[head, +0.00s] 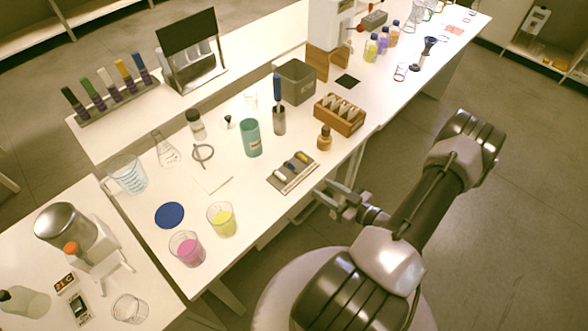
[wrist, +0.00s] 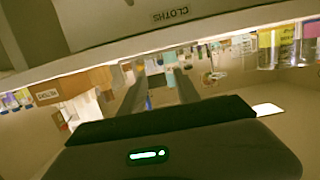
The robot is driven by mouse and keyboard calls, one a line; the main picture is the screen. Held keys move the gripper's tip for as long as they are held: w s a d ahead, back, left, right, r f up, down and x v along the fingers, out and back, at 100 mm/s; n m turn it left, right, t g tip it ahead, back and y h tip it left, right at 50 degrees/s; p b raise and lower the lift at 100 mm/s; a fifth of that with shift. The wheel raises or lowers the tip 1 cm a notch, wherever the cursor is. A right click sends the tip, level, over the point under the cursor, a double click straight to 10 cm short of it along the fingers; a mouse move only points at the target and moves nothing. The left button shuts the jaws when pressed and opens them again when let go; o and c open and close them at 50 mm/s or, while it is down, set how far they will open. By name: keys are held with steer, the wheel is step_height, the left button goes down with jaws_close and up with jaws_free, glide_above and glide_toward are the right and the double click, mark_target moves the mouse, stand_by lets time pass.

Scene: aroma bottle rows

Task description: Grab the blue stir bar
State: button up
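A wooden rack (head: 340,115) and a brown bottle (head: 324,138) stand behind the tray. A teal cup (head: 251,138), a yellow beaker (head: 222,219) and a pink beaker (head: 187,248) stand to its left. Bare bench lies between the tray and the beakers.

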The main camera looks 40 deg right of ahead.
steer(key=b, duration=0.2)
glide_toward(295, 169)
steer(key=x, duration=0.3)
steer(key=shift+w+a+f, duration=0.2)
steer(key=shift+w+f, duration=0.05)
steer(key=shift+f, duration=0.05)
steer(key=x, duration=0.2)
steer(key=b+x, duration=0.1)
steer(key=x, duration=0.3)
steer(key=shift+w+d+r+b, duration=0.1)
steer(key=shift+w+r+b, duration=0.15)
steer(key=shift+r+b, duration=0.1)
jaws_close()
